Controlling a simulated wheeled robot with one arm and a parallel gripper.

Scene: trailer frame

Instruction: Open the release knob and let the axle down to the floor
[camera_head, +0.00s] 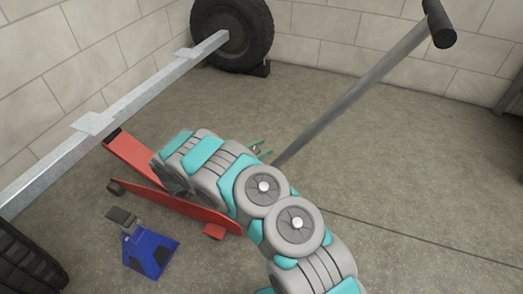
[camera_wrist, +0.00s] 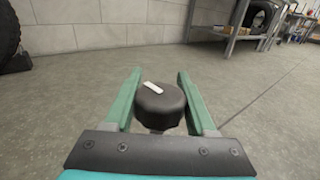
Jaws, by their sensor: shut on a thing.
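The release knob (camera_wrist: 158,104) is round and black with a white mark on top, pointing up-left to down-right. My gripper (camera_wrist: 159,73) has its green fingers closed on either side of it; in the head view the gripper (camera_head: 262,149) shows only partly behind my arm. The red floor jack (camera_head: 130,198) is partly hidden by my arm. Its raised red lifting arm ends close under the grey axle (camera_head: 150,92); whether they touch is unclear. The axle runs above the floor from lower left to the far tyre (camera_head: 232,30).
The jack's long grey handle (camera_head: 350,95) slants up to the right, with a black grip. A blue jack stand (camera_head: 150,252) is on the floor beside the jack. Another tyre (camera_head: 25,265) is at lower left. A metal shelf (camera_wrist: 225,29) stands by the wall. Floor to the right is clear.

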